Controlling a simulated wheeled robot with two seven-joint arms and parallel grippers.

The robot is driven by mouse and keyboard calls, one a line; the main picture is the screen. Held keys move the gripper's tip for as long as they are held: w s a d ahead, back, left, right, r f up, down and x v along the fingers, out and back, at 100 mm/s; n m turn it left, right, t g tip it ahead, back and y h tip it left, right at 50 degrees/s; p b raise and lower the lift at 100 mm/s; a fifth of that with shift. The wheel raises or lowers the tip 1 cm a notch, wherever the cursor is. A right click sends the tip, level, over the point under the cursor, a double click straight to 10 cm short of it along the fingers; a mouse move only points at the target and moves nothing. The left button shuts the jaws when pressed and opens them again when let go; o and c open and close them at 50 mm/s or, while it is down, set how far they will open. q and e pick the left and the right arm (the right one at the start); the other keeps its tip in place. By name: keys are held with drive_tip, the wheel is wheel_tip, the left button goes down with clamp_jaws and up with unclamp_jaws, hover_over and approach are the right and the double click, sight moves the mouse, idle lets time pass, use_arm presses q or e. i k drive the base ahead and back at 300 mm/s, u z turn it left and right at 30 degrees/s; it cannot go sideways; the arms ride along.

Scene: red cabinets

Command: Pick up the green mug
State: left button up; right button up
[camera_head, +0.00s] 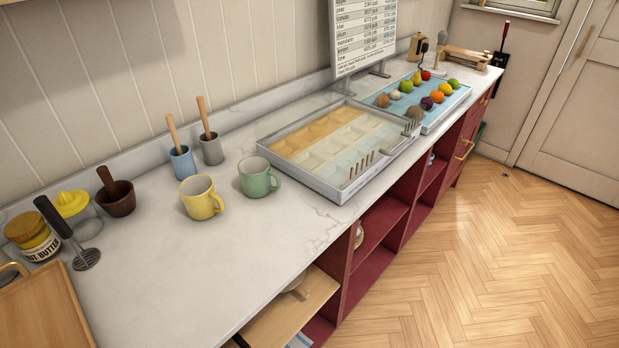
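The green mug (255,177) stands upright on the white marble counter (190,275), with its handle toward the right. A yellow mug (199,197) stands just to its left, apart from it. The shallow white divided tray (335,190) lies close to the right of the green mug. Neither of my grippers shows in the head view.
Behind the mugs are a blue cup (183,163) and a grey cup (211,150) holding wooden-handled tools. A mortar (117,201), juicer (76,208), jar (33,236), masher (87,258) and wooden board (45,310) stand left. The counter in front of the mugs is clear.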

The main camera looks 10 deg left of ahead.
sight(254, 172)
drive_tip(key=z, duration=1.4)
drive_tip(key=i, duration=1.55)
drive_tip(key=u, duration=3.3)
